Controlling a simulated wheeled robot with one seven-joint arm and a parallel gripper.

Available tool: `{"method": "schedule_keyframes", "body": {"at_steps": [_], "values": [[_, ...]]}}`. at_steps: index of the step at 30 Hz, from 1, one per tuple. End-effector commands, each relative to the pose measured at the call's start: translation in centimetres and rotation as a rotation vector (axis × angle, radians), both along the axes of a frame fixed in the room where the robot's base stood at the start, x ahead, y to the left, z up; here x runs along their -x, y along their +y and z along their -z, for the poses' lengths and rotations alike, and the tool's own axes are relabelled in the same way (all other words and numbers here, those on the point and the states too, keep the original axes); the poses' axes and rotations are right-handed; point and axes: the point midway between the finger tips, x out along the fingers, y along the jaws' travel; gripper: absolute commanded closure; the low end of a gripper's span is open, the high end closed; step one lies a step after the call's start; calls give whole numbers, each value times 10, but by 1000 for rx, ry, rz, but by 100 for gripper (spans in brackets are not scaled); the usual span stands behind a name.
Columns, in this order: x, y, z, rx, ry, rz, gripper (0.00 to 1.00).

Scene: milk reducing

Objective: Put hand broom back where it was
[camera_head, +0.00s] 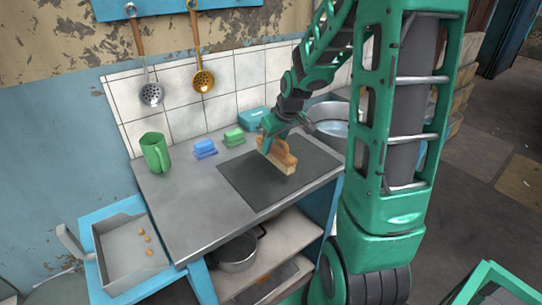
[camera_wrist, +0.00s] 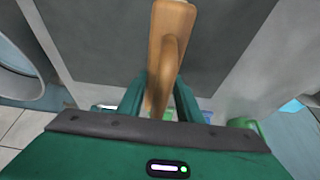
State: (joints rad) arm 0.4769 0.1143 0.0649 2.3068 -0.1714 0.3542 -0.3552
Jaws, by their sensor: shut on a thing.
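The hand broom (camera_head: 280,155) has an orange-brown wooden body and a pale lower edge. It is over the dark mat (camera_head: 238,184) on the counter. I cannot tell whether it touches the mat. My gripper (camera_head: 267,141) is shut on the broom from above. In the wrist view the wooden handle of the broom (camera_wrist: 168,45) runs between the two green fingers of my gripper (camera_wrist: 160,98). The fingers hide part of the handle.
A green mug (camera_head: 155,152), a blue item (camera_head: 205,148) and a green item (camera_head: 233,137) stand left on the counter. A basin (camera_head: 329,116) is behind at the right. A grey tray (camera_head: 108,262) with small bits is lower left. The front-left counter is clear.

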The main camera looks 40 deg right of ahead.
Motion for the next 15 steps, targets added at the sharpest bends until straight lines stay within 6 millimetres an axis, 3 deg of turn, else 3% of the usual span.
{"method": "schedule_keyframes", "body": {"at_steps": [9, 15], "values": [[0, 1, 37, -3, 2, -1, 100], [0, 1, 39, -1, 0, -1, 100]]}}
